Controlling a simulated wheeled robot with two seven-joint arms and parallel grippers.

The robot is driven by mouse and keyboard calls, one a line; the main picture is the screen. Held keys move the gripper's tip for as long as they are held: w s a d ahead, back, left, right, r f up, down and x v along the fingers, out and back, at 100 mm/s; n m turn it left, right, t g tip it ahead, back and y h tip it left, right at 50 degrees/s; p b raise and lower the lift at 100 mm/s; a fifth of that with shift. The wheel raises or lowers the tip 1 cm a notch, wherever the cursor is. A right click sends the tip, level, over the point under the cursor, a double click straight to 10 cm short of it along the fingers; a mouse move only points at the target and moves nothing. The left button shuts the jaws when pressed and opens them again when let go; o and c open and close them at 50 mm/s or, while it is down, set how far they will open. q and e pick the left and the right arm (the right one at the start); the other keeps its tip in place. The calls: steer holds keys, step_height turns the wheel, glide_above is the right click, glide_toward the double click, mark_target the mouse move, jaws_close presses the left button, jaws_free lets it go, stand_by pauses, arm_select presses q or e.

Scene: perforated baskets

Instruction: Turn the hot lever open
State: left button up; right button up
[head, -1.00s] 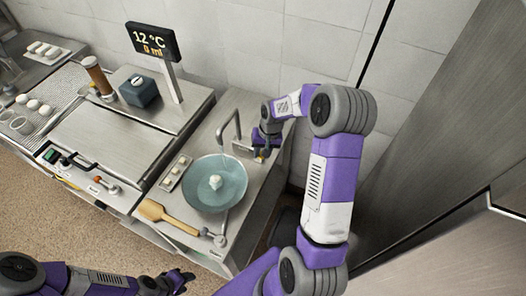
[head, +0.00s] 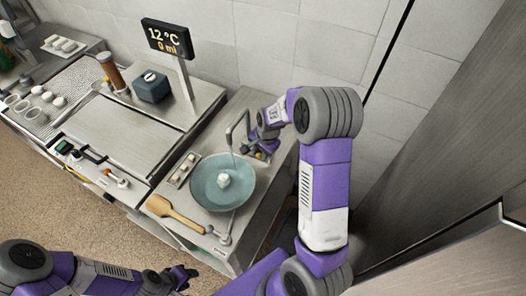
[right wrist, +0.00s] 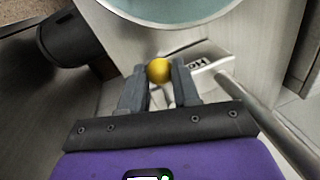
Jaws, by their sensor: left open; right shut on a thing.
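The hot lever ends in a round yellow knob (right wrist: 160,70), seen in the right wrist view. My right gripper (right wrist: 160,84) is shut on this knob, with one finger on each side. A pale label plate (right wrist: 208,60) with dark, partly cut-off lettering sits just beyond it. In the head view my right gripper (head: 264,150) is low beside the curved metal tap (head: 230,130), and its fingers hide most of the lever. My left gripper (head: 190,275) is open and empty, over the floor in front of the counter.
A teal bowl (head: 205,190) with a white lump in it stands below the tap. A wooden paddle (head: 172,213) lies at the counter's front, and a small tray (head: 182,170) left of the bowl. A display (head: 167,38) reads 12 °C and 0 ml. A wall stands close behind.

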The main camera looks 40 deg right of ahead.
steer(key=shift+w, duration=0.2)
stand_by(0.4)
steer(key=o, duration=1)
steer(key=shift+o, duration=0.2)
step_height(320, 180, up, 8)
steer(key=s+p, duration=0.1)
steer(key=shift+s+d+f, duration=0.15)
steer(key=shift+s+f, duration=0.1)
